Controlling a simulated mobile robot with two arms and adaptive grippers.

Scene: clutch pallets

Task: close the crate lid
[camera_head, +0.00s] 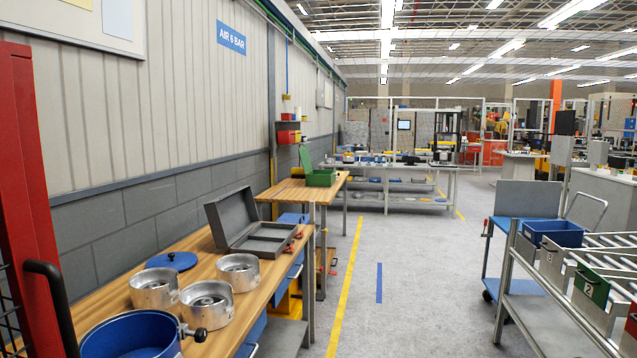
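A green crate (321,179) stands on the far wooden bench by the wall. Its green lid (305,158) is raised at the crate's left side, so the crate is open. On the nearer wooden bench (215,318) lies a grey case (268,241) with shallow compartments. Its lid (231,215) stands open, tilted up at the back left. The frame does not settle which of the two the task calls the crate. Neither of my grippers is in view.
Several metal clutch housings (154,289), a blue disc (172,261) and a blue round pan (132,338) crowd the near bench. A red post (28,175) stands close at left. A cart (522,240) and roller rack stand right. The grey aisle floor between is clear.

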